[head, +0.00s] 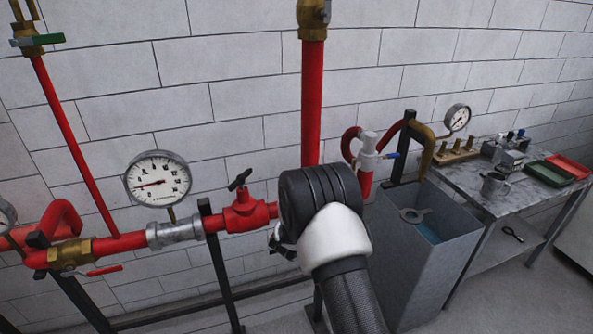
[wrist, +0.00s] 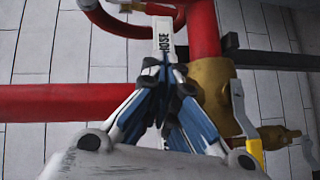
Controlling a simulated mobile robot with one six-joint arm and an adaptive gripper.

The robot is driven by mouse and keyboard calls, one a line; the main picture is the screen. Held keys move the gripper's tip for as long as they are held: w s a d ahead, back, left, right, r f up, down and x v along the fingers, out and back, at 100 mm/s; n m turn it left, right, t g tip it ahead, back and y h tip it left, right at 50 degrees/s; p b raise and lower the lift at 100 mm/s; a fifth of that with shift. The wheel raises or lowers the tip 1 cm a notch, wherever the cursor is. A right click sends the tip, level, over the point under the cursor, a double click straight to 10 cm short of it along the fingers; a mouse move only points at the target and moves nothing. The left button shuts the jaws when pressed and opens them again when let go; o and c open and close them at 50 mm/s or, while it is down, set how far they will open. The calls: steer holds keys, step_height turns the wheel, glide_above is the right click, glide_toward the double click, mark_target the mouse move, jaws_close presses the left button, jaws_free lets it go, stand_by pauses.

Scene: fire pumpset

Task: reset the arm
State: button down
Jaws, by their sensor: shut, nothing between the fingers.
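My gripper (wrist: 165,75) is shut and empty in the wrist view, its blue-grey fingers meeting in the middle. In the head view my arm rises from the bottom centre, and a small part of my gripper (head: 280,243) shows left of the dark wrist joint; its fingertips are mostly hidden. Past the fingertips in the wrist view is a white label reading HOSE (wrist: 164,38). I cannot tell whether the fingers touch it. A red pipe (wrist: 70,102) and a brass valve body (wrist: 213,95) lie behind the fingers.
A red pipe run with a red valve (head: 247,211) and a pressure gauge (head: 158,180) stands left of my arm. To the right are a grey tank (head: 425,245) and a bench (head: 470,180) with trays. A yellow-ended lever (wrist: 245,130) sits close right of my gripper.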

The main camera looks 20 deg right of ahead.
steer(key=s+a+r+m+y+b, duration=0.1)
steer(key=s+a+r+m+y, duration=0.1)
steer(key=a+r+y, duration=0.7)
steer(key=s+a+r+g+y+b, duration=0.1)
steer(key=s+a+r+y, duration=0.1)
steer(key=s+a+r, duration=0.65)
steer(key=s+f+m+g+b, duration=0.1)
steer(key=s+f+m+g, duration=0.2)
steer(key=s, duration=1.5)
steer(key=s+f+m+g+b, duration=0.1)
steer(key=s+f+m+g, duration=0.1)
steer(key=s, duration=1.6)
steer(key=shift+d+f+m+g, duration=0.35)
steer(key=shift+f+m+g, duration=0.1)
steer(key=shift+g, duration=0.35)
steer(key=c, duration=2.4)
jaws_free()
